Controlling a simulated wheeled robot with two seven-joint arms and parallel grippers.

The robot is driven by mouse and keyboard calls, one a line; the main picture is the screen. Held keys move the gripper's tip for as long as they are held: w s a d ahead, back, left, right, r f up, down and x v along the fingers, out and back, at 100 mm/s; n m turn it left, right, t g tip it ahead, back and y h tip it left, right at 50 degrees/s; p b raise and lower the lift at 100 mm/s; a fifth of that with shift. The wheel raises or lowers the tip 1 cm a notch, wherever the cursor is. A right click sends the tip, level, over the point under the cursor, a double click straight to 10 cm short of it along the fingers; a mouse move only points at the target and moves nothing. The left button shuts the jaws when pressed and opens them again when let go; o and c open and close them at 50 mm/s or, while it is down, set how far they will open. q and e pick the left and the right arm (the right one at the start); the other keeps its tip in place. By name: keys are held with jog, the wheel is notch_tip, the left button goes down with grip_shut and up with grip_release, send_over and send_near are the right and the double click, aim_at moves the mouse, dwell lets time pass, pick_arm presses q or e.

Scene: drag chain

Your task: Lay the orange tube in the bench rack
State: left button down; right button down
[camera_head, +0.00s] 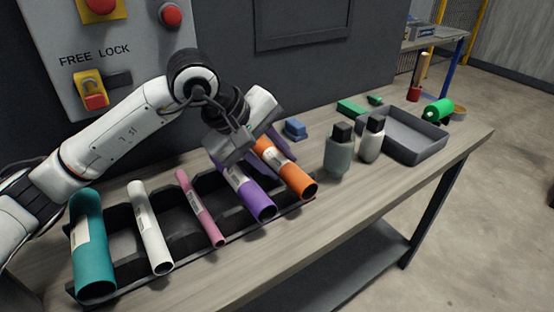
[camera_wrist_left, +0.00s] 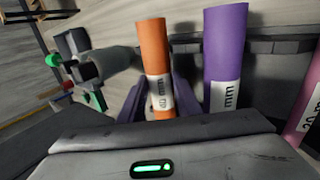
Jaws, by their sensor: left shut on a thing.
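The orange tube (camera_head: 297,179) lies slanted at the right end of the dark bench rack (camera_head: 233,232), beside the purple tube (camera_head: 252,194). My left gripper (camera_head: 262,147) is over its far part and shut on it. In the left wrist view the orange tube (camera_wrist_left: 154,58) stands between the two fingers (camera_wrist_left: 160,100), with its label showing, and the purple tube (camera_wrist_left: 226,60) is apart to its right. Whether the orange tube rests fully in its slot cannot be told. My right gripper is not in view.
Pink (camera_head: 200,208), white (camera_head: 150,228) and teal (camera_head: 92,243) tubes lie in the rack to the left. Two bottles (camera_head: 340,152) (camera_head: 372,140) stand close right of the orange tube. A grey tray (camera_head: 428,152) lies beyond them. The control panel wall rises behind.

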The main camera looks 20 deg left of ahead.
pick_arm(q)
jog(key=c, duration=1.2)
grip_release()
jog(key=v, duration=1)
jog(key=shift+s+r+p, duration=0.1)
jog(key=shift+r+p, duration=0.1)
jog(key=shift+p, duration=0.1)
